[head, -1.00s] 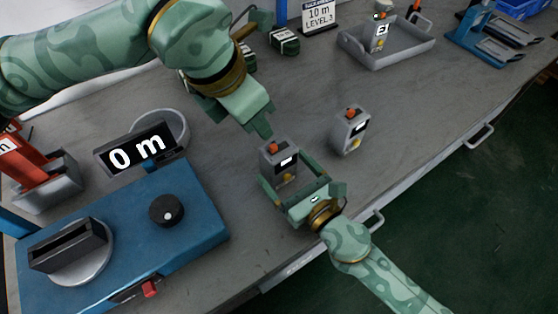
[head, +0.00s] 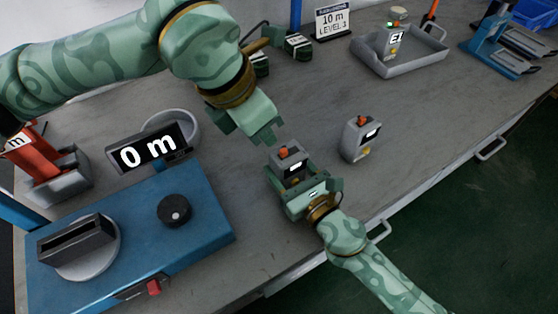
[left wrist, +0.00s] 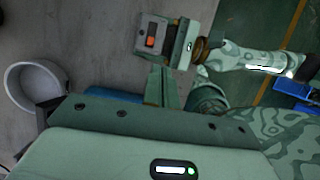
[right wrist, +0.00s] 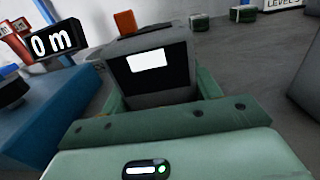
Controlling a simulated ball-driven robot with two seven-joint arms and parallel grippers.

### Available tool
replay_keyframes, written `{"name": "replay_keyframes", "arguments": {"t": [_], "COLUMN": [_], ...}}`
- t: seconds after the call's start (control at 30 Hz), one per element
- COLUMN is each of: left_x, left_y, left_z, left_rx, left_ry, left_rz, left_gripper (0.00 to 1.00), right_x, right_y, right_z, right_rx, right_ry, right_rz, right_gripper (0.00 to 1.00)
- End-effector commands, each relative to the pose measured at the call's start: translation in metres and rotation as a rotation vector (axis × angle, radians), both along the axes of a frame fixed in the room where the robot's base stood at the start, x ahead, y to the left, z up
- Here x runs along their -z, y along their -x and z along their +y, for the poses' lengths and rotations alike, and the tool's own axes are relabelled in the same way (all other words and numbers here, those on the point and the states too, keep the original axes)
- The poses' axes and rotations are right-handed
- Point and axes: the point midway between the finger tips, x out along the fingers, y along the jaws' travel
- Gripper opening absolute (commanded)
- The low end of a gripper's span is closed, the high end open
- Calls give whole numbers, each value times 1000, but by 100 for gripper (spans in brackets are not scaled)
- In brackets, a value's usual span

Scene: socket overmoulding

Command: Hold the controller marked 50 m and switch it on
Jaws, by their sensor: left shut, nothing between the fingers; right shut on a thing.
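A grey controller (head: 289,160) with an orange switch on top and a white lit screen stands on the table, gripped by my right gripper (head: 298,186). The right wrist view shows the same controller (right wrist: 150,80) upright between the fingers, its orange switch (right wrist: 124,21) standing up. I cannot read a 50 m mark on it. My left gripper (head: 272,138) is shut and empty, just above and beside the orange switch, with a small gap in the head view. In the left wrist view the controller (left wrist: 165,38) lies beyond the left fingers.
A similar controller (head: 362,140) stands to the right. Another (head: 392,42) is in a grey tray (head: 425,62). A blue machine (head: 130,240) with a dial and a 0 m display (head: 148,150) occupies the left. Table between is clear.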

Motion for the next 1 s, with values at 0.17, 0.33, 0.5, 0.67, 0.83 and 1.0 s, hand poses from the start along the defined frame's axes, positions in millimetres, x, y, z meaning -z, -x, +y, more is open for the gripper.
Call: {"name": "replay_keyframes", "arguments": {"t": [0.17,0.33,0.5,0.67,0.83,1.0], "left_x": [27,17,-2,12,45,61], "left_y": [52,101,99,74,63,62], "left_z": [-1,-1,19,58,97,114], "left_rx": [126,92,-221,-642,-976,-1108], "left_ry": [262,712,1105,1262,1240,1200], "left_rz": [238,478,594,589,546,519], "left_gripper": [0,0,0,0,0,0], "right_x": [0,0,0,0,0,0], "right_y": [0,0,0,0,0,0], "right_z": [0,0,0,0,0,0], "right_rx": [0,0,0,0,0,0], "right_ry": [0,0,0,0,0,0], "right_rz": [0,0,0,0,0,0], "right_gripper": [36,36,36,36,36,36]}}
